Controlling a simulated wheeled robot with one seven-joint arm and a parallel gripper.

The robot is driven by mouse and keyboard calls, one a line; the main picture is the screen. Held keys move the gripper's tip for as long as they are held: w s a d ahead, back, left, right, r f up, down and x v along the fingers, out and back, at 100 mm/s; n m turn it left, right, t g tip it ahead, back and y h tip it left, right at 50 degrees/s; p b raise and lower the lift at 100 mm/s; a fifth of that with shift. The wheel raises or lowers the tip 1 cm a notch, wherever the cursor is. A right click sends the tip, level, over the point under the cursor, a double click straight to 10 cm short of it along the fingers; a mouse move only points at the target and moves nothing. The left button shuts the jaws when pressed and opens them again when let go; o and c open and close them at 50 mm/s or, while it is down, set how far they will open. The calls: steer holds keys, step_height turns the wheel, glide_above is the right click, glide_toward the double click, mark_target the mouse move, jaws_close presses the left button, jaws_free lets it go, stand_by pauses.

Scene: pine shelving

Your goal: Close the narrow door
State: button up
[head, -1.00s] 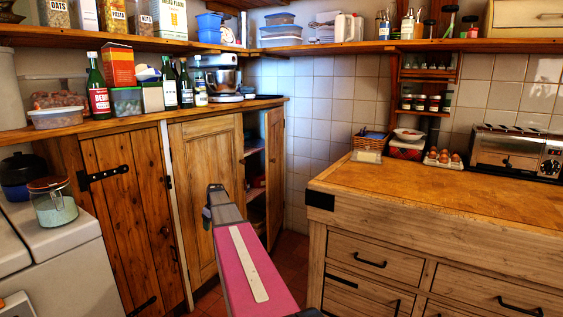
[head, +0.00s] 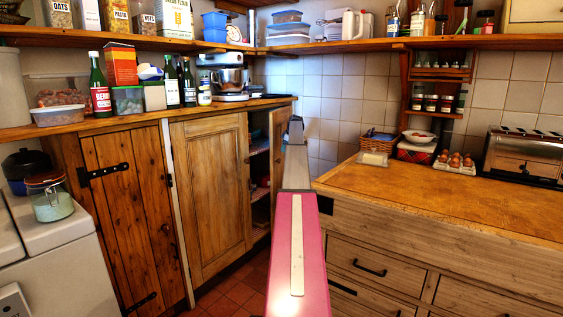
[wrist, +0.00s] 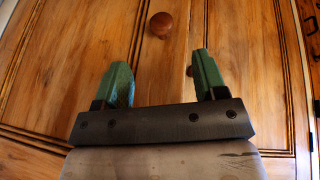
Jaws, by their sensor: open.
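The narrow door (head: 277,150) stands open at the right end of the wooden cabinet in the head view, seen at a steep angle with shelves showing in the dark gap to its left. My arm passes in front of its right side. My gripper (wrist: 163,66) is open and empty in the wrist view, its two green fingers apart. It faces a wooden panel with a round knob (wrist: 161,24) beyond the fingertips. I cannot tell for certain which door this panel belongs to, or whether the fingers touch it. In the head view the fingers are not distinguishable.
A wide panelled door (head: 212,195) is shut left of the gap, and a plank door (head: 127,215) with black hinges is further left. A wooden-topped drawer unit (head: 440,205) stands close on the right. Red tiled floor (head: 225,292) shows between them.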

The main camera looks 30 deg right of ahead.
mark_target(280, 159)
steer(key=x, duration=1)
steer(key=shift+a+f, duration=0.1)
steer(key=shift+f, duration=0.05)
